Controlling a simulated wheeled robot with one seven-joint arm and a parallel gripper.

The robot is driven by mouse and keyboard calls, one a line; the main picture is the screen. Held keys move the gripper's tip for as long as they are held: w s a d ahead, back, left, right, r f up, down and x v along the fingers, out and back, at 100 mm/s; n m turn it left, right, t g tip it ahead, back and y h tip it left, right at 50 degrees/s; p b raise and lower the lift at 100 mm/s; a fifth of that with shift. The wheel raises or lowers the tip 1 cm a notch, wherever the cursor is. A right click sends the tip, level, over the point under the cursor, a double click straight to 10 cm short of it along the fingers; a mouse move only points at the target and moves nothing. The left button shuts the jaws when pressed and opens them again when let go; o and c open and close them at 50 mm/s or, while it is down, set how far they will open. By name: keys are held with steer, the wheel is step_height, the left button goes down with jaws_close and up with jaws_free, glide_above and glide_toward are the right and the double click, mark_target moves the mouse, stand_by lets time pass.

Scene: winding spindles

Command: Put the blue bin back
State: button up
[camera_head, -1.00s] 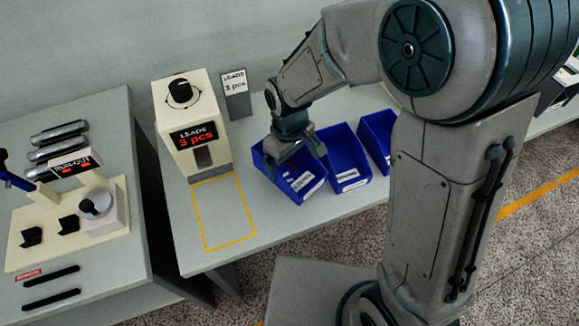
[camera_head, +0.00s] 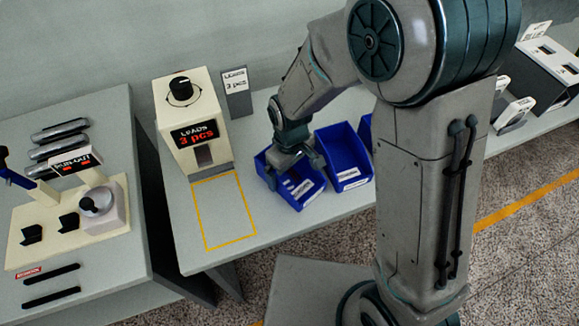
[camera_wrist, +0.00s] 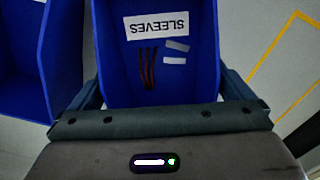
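The blue bin (camera_head: 309,194) stands leftmost in the bin row, right of the LEADS machine. In the wrist view the bin (camera_wrist: 113,90) has a SLEEVES label, with dark reddish strips and small white pieces inside. My gripper (camera_head: 284,162) is at the bin's back end. In the wrist view the fingers of my gripper (camera_wrist: 160,92) lie along both outer side walls, apparently gripping it. I cannot tell whether the bin rests fully on the table.
A second blue bin (camera_head: 345,153) stands close on the right; a third is mostly hidden behind my arm. The LEADS machine (camera_head: 190,125) stands left. The yellow outlined rectangle (camera_head: 208,248) on the table (camera_head: 270,228) is empty. A sign (camera_head: 236,95) stands behind.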

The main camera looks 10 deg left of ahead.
mark_target(290, 180)
steer(key=shift+r, duration=0.1)
step_height(290, 180, up, 12)
steer(key=s+d+r+m+t, duration=0.1)
steer(key=s+d+r+m, duration=0.1)
steer(key=d, duration=0.5)
steer(key=s+d+r+m+t, duration=0.1)
steer(key=s+d+r+m, duration=0.1)
steer(key=d+m, duration=0.3)
steer(key=s+d+r+m+t, duration=0.1)
steer(key=s+d+m, duration=0.3)
steer(key=d, duration=0.6)
steer(key=shift+d+r, duration=0.3)
steer(key=shift+r, duration=0.6)
steer(key=shift+w, duration=0.1)
